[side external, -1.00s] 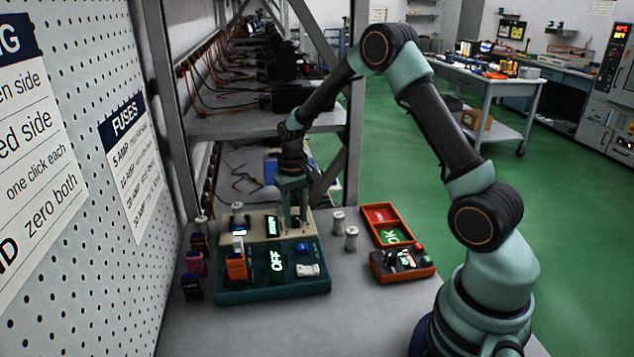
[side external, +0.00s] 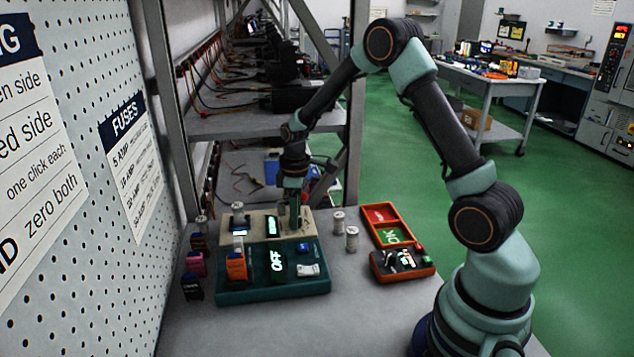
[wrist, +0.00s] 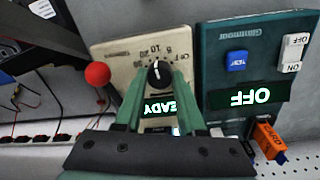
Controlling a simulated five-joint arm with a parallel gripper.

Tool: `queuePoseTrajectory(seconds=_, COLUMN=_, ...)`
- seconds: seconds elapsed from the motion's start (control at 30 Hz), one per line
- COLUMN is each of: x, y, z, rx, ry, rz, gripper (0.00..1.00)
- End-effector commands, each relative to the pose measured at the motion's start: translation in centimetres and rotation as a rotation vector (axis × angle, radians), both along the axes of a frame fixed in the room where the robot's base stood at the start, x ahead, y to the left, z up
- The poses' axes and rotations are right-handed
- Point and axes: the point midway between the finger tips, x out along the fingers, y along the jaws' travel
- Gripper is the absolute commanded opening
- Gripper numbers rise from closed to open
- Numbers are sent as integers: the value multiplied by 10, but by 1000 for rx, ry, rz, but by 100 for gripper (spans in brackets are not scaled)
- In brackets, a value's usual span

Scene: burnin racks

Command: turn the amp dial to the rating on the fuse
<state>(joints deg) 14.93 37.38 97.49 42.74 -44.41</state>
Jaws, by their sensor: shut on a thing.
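The amp dial is a black knob (wrist: 158,73) with a white pointer on the beige unit (wrist: 112,58). Its scale shows OFF, 5, 10, 20 and a further mark; the pointer faces up in the wrist view, roughly towards 10. My gripper (wrist: 158,84) is shut on the knob, one finger on each side. From the side my gripper (side external: 294,226) stands upright over the beige unit and hides the dial. A fuse-like silver cylinder (side external: 238,213) stands on that unit's left part; its rating is too small to read. The unit's lit display (wrist: 160,109) reads "…EADY", partly covered.
A teal unit (side external: 300,289) reading OFF sits in front, with an orange card (side external: 237,267) upright in it. Two more cylinders (side external: 338,222) (side external: 352,239) stand to the right. A red ball (wrist: 97,74) is beside the beige unit.

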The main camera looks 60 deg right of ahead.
Motion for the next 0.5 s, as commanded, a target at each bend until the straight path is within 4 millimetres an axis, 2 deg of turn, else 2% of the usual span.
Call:
queuePoseTrajectory(seconds=0.2, x=2, y=3, z=1, rx=-11, ry=-8, rz=190, gripper=0)
queuePoseTrajectory(seconds=0.5, x=1, y=3, z=1, rx=-21, ry=-10, rz=362, gripper=0)
